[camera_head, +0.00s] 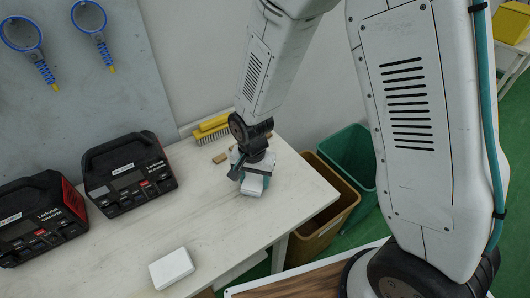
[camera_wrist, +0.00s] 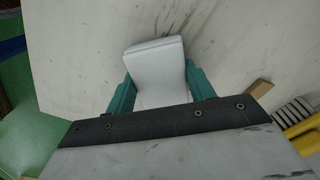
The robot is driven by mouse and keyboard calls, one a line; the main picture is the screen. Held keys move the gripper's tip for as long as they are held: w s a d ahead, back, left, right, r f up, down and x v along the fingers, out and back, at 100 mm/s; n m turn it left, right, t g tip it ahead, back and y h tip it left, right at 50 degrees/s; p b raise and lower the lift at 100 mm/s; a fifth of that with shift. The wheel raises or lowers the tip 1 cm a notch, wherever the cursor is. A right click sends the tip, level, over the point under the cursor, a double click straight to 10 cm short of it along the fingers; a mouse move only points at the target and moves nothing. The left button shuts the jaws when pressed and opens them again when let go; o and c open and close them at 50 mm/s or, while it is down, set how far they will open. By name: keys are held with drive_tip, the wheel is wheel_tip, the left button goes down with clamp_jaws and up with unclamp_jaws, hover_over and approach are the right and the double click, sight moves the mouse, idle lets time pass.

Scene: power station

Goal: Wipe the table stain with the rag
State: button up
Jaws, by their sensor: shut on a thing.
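A white, folded-looking rag (camera_wrist: 155,65) is between the two teal fingers of my gripper (camera_wrist: 157,92) in the wrist view. In the head view, my gripper (camera_head: 250,180) points down at the right part of the table, shut on the white rag (camera_head: 252,187). The rag is at or just above the table top; I cannot tell if it touches. Dark streaks, which look like the stain (camera_wrist: 185,18), lie on the table (camera_wrist: 75,50) just beyond the rag. In the head view I cannot make out the stain on the white table (camera_head: 225,235).
A white block (camera_head: 172,268) lies at the table's front. Two black-and-red devices (camera_head: 130,178) (camera_head: 42,220) stand at the left. A yellow brush (camera_head: 212,128) and a small wooden piece (camera_head: 220,158) lie by the wall. Brown (camera_head: 325,205) and green (camera_head: 350,152) bins stand right of the table.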

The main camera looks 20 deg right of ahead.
drive_tip(key=shift+w+d+f, duration=0.1)
drive_tip(key=shift+w+d, duration=0.15)
drive_tip(key=shift+d, duration=0.5)
drive_tip(key=shift+w+d, duration=0.2)
drive_tip(key=shift+d, duration=0.55)
drive_tip(key=shift+w+r, duration=0.1)
drive_tip(key=shift+r, duration=0.25)
drive_tip(key=shift+a+r, duration=0.1)
drive_tip(key=shift+r, duration=3.5)
